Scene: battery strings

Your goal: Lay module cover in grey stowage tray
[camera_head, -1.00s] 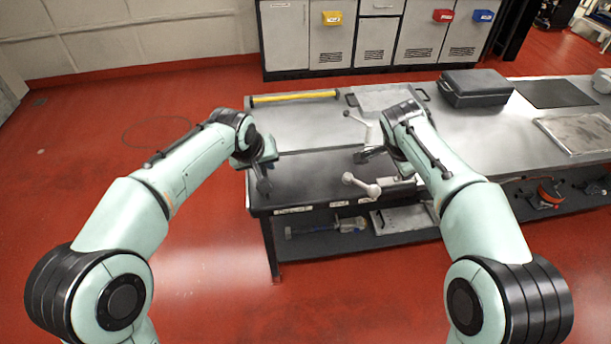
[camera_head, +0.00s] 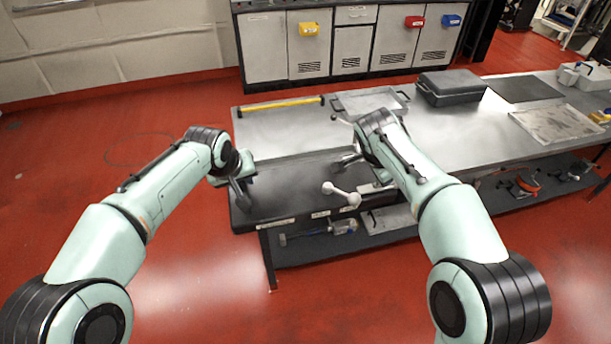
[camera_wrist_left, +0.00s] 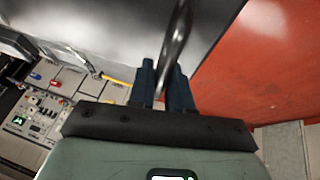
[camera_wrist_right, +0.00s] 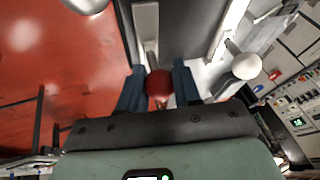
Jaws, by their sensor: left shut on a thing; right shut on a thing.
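A broad dark panel (camera_head: 290,183), possibly the module cover, lies across the front left of the bench between my grippers; I cannot tell whether it is lifted. My left gripper (camera_head: 236,186) is at its left end. In the left wrist view its fingers are shut on a dark rod-like handle (camera_wrist_left: 178,35). My right gripper (camera_head: 350,160) is by the panel's right end. In the right wrist view its fingers close on a reddish rounded knob (camera_wrist_right: 158,84). A grey tray with handles (camera_head: 347,99), possibly the stowage tray, stands behind the right wrist, partly hidden.
A yellow bar (camera_head: 280,107) lies along the bench's back left edge. A white ball-ended lever (camera_head: 341,194) stands near the front edge. A dark case (camera_head: 451,88) and a shallow grey tray (camera_head: 558,123) are farther right. The bench (camera_head: 470,138) is bare between them and my right arm.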

